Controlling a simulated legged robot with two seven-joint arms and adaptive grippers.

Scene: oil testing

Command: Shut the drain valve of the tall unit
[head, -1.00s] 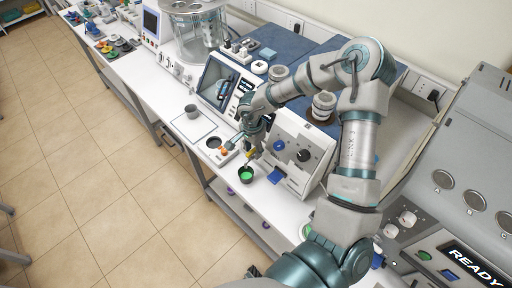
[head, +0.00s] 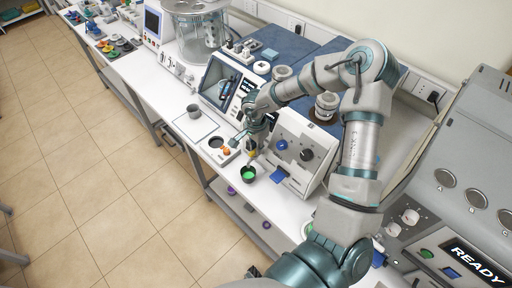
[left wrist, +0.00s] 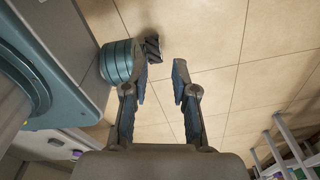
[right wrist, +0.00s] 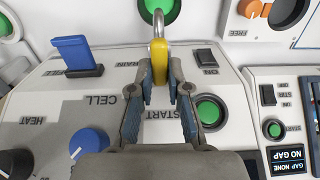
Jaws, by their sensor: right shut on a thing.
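The yellow drain valve handle (right wrist: 158,62), beside the DRAIN label, is on the front of the white unit with a blue and a dark knob (head: 314,139). My right gripper (right wrist: 162,82) is shut on this handle, one finger on each side. The head view shows the right gripper (head: 251,149) at the unit's lower left, above a dark cup with green contents (head: 248,174). In the right wrist view, green shows beyond the handle (right wrist: 160,7). The valve body is mostly hidden. My left gripper (left wrist: 161,70) is open and empty above the tiled floor.
A blue lever marked CELL (right wrist: 76,53), a black ON switch (right wrist: 204,60) and a green START button (right wrist: 210,111) lie close to the right gripper. A unit with a screen (head: 217,86) stands beside it. A grey cup (head: 194,111) stands on the white bench.

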